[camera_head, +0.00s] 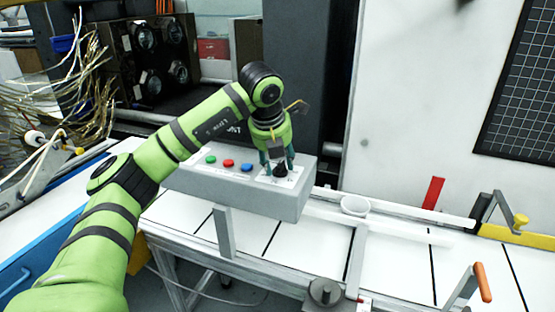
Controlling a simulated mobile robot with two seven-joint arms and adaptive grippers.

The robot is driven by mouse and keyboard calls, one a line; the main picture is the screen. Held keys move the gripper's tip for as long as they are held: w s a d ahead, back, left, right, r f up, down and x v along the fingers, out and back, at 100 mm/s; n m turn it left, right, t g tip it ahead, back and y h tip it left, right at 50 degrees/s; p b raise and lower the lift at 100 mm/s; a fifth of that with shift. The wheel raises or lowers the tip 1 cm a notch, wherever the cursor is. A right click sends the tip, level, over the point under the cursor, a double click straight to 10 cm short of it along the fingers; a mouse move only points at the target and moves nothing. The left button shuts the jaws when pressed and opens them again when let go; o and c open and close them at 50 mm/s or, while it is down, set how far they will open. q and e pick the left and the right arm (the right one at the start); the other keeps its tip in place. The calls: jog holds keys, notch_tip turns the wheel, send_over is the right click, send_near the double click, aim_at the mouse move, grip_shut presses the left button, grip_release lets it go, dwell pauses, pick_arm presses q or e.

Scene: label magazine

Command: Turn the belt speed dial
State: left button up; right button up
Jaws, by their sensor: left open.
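The belt speed dial (281,170) is a small black knob on a white plate at the right end of a grey control box (240,196). Green, red and blue buttons sit to its left on the box's top. My left gripper (279,163) points down over the dial, with its teal fingers apart on either side of it. I cannot tell whether the fingers touch the knob. The gripper partly hides the dial and its plate. My right gripper is not in view.
A white belt (395,262) with dark cross lines runs in front of the box. A white bowl (355,206), a red upright piece (433,193) and an orange-handled lever (482,282) stand to the right. Loose wires (75,85) hang at the left.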

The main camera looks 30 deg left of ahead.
pick_arm(q)
jog(key=v, duration=1.2)
dwell(0.3)
